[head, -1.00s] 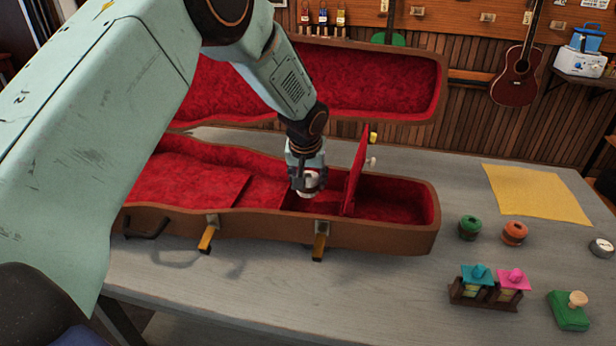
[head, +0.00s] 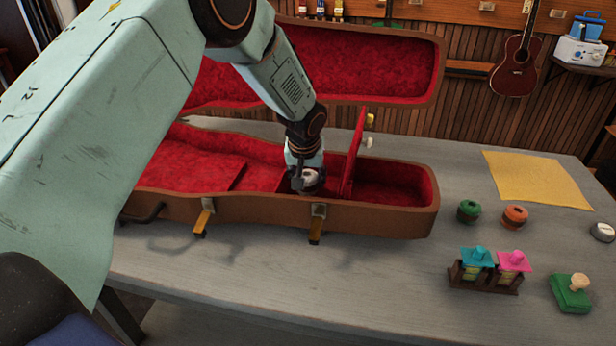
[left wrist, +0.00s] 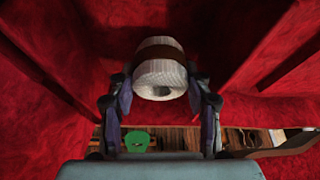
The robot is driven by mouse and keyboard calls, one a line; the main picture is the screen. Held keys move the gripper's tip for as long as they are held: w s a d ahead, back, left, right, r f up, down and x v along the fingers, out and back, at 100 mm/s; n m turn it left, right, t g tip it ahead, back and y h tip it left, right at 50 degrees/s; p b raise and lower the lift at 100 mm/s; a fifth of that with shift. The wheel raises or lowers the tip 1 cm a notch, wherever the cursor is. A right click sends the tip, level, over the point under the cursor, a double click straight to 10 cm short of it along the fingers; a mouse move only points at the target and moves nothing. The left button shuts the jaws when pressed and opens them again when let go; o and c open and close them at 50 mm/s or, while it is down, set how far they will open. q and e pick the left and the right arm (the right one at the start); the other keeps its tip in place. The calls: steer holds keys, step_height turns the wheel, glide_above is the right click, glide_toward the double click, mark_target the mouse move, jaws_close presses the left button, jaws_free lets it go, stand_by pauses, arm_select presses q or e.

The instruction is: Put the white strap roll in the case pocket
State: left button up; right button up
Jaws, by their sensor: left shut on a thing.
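The white strap roll (left wrist: 160,75) has a brown band around it and sits between the two fingers of my left gripper (left wrist: 160,92) in the left wrist view. My left gripper (head: 307,184) is shut on it, down inside the open case (head: 375,218). In the head view the roll (head: 310,177) shows partly between the fingers. The roll is within the red-lined pocket, left of the raised red lid flap (head: 353,155). Red walls surround it in the left wrist view. Whether the roll touches the pocket floor, I cannot tell. My right gripper does not show.
The case's raised lid (head: 380,75) stands behind my arm. On the right of the table are a green roll (head: 468,211), an orange roll (head: 514,216), a yellow cloth (head: 537,182), a small rack (head: 485,275) and a green block (head: 570,294). The front table strip is clear.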

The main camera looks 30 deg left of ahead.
arm_select(q)
steer(key=shift+a, duration=0.1)
steer(key=o, duration=0.8)
steer(key=shift+w+d, duration=0.1)
steer(key=shift+d, duration=0.1)
steer(key=o, duration=0.3)
steer(key=shift+d, duration=0.2)
steer(key=shift+o, duration=1)
steer(key=shift+a, duration=0.25)
steer(key=shift+d, duration=0.1)
steer(key=o, duration=0.5)
steer(key=shift+c, duration=0.2)
